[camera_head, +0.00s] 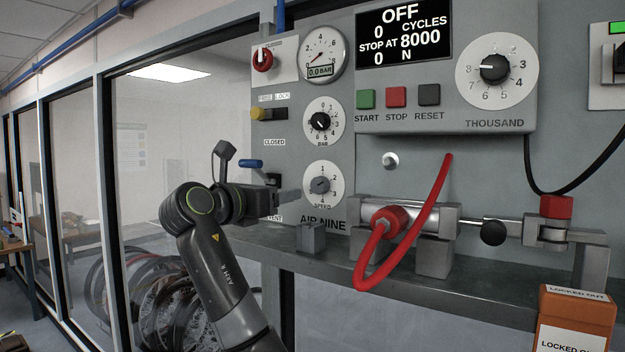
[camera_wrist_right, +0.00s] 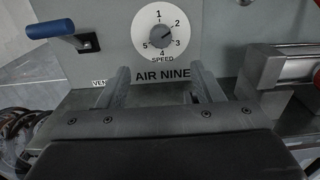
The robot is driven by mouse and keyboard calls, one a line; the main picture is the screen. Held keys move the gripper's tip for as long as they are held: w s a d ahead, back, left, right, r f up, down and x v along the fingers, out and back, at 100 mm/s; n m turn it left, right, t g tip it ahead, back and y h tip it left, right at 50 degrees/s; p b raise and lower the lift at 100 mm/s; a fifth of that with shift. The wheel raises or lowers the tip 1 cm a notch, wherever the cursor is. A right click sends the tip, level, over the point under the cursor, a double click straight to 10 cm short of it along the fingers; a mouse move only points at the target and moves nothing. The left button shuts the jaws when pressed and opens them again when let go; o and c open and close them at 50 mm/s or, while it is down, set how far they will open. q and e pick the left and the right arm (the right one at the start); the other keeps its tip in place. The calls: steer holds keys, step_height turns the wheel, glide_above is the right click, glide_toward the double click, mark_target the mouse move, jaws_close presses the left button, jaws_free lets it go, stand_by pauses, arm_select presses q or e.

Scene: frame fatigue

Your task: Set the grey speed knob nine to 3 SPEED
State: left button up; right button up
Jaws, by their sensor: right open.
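The grey speed knob (camera_head: 320,185) is on a round white dial marked SPEED, low on the AIR NINE panel. In the right wrist view the knob (camera_wrist_right: 162,34) is above and beyond the fingers, its pointer towards the upper right, roughly at 2. My right gripper (camera_head: 288,194) is just left of the dial in the head view. In the wrist view my right gripper (camera_wrist_right: 163,82) has its fingers wide apart with nothing between them. It is apart from the knob and lower than it. My left gripper is not in view.
A blue-handled lever (camera_wrist_right: 50,28) is left of the dial. Above it are the black BAR knob (camera_head: 320,121) and a yellow-ended slide valve (camera_head: 262,114). The grey bench (camera_head: 300,262) carries a cylinder with a red hose (camera_head: 375,265), right of the dial. The display (camera_head: 402,32) reads OFF.

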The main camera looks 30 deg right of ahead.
steer(key=p, duration=0.2)
glide_toward(317, 187)
steer(key=p+x, duration=0.3)
steer(key=x, duration=0.4)
steer(key=shift+r, duration=0.15)
steer(key=shift+w+d, duration=0.15)
steer(key=shift+d, duration=0.35)
steer(key=shift+w+d+p, duration=0.15)
steer(key=shift+d+p, duration=0.15)
steer(key=shift+a, duration=0.1)
steer(key=c, duration=1)
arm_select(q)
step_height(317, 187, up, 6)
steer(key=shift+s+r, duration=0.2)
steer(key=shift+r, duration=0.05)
arm_select(e)
steer(key=shift+o, duration=0.2)
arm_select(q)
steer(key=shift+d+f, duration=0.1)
